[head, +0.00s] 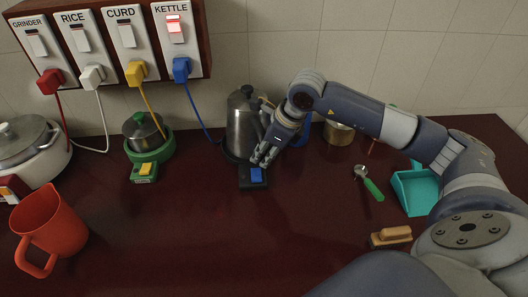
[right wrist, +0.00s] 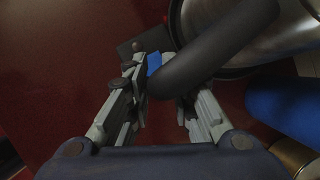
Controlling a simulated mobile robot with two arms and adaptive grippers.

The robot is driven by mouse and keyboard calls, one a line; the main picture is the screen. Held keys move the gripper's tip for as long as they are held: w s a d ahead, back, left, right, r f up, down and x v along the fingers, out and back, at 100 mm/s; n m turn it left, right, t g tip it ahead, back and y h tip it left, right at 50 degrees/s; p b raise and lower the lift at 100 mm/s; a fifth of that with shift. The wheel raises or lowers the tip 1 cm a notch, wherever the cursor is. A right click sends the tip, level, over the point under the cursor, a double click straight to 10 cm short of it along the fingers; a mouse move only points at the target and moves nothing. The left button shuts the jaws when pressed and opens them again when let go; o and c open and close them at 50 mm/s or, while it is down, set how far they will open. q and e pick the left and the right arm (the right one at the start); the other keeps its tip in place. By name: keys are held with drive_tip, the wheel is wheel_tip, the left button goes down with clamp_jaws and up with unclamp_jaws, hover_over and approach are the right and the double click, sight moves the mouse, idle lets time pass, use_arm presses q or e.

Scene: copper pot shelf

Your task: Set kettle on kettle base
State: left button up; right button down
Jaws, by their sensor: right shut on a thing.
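The steel kettle (head: 241,125) stands upright at the back of the counter, below the switch panel. Its black handle (right wrist: 225,45) runs between the fingers of my right gripper (head: 264,155), which is shut on it; the gripper also shows in the right wrist view (right wrist: 165,90). The dark kettle base (head: 252,185) with its blue switch (head: 257,174) sticks out in front of the kettle. A dark rim shows around the kettle's bottom in the right wrist view. I cannot tell whether the kettle sits fully on the base. My left gripper is not in view.
A green-based pot (head: 145,140), a white cooker (head: 30,150) and a red jug (head: 50,228) stand to the left. A brass pot (head: 339,133), green-handled tool (head: 371,188), teal dustpan (head: 412,190) and brush (head: 390,237) lie right. The front middle is clear.

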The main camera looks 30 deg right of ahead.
drive_tip(key=shift+w, duration=0.1)
idle(0.3)
drive_tip(key=c, duration=1.3)
unclamp_jaws()
drive_tip(key=shift+s+f, duration=0.3)
drive_tip(key=v, duration=1.2)
drive_tip(key=shift+w+r, duration=0.15)
drive_tip(key=shift+r, duration=0.15)
